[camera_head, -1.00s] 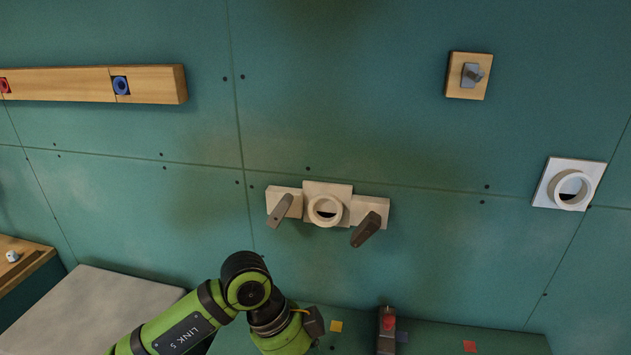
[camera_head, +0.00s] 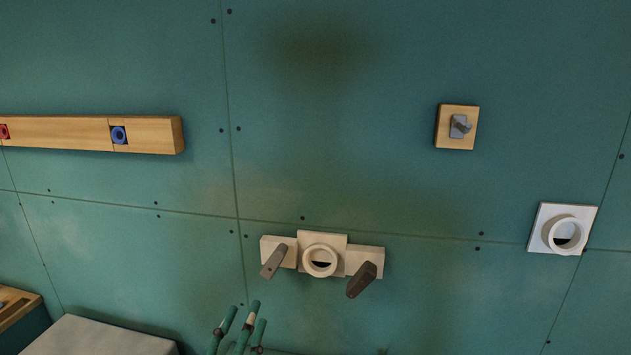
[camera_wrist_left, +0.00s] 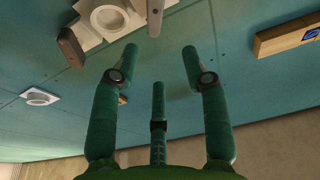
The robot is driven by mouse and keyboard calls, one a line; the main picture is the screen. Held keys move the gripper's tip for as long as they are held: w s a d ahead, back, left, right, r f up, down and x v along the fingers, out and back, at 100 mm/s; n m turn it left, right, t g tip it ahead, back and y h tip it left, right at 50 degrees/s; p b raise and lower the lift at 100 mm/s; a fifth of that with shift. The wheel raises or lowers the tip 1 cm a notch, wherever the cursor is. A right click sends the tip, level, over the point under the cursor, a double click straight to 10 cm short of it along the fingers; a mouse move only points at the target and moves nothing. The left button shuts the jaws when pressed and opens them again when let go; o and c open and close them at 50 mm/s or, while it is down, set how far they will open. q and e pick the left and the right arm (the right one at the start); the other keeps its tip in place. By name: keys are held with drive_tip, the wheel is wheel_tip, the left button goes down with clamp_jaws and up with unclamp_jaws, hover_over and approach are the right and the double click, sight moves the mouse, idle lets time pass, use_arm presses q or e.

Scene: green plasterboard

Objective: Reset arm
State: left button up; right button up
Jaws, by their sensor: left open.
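My left gripper (camera_head: 240,322) shows at the bottom of the head view, below the wall fixture. Only its dark green fingers are in sight there; the arm behind them is out of frame. In the left wrist view the three fingers (camera_wrist_left: 158,68) are spread apart, with nothing between them. The gripper is open and empty. My right gripper is in neither view.
The green wall carries a beige fixture (camera_head: 320,262) with a ring and two dark handles, a wooden switch plate (camera_head: 457,127), a white ring plate (camera_head: 543,230) and a wooden bar (camera_head: 60,133). A grey surface (camera_head: 105,338) lies low left.

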use_arm(q)
drive_tip(key=s+a+f+n+g+y, duration=0.1)
drive_tip(key=s+a+f+g+y, duration=0.3)
drive_tip(key=f, duration=0.5)
drive_tip(key=s+a+f+n+g+y, duration=0.1)
drive_tip(key=s+a+f+g, duration=0.35)
drive_tip(key=f, duration=0.45)
drive_tip(key=s+f+m+g+h, duration=0.1)
drive_tip(key=s+f+g, duration=0.35)
drive_tip(key=s, duration=0.25)
drive_tip(key=s+f+m+g, duration=0.1)
drive_tip(key=s+f+g, duration=0.35)
drive_tip(key=s, duration=0.35)
wheel_tip(320, 180, down, 25)
drive_tip(key=s, duration=0.3)
drive_tip(key=s+a+f+g, duration=0.2)
drive_tip(key=s+a+f, duration=0.1)
drive_tip(key=s+f, duration=0.9)
drive_tip(key=s, duration=0.3)
drive_tip(key=shift+f+m, duration=0.3)
drive_tip(key=shift+f, duration=0.1)
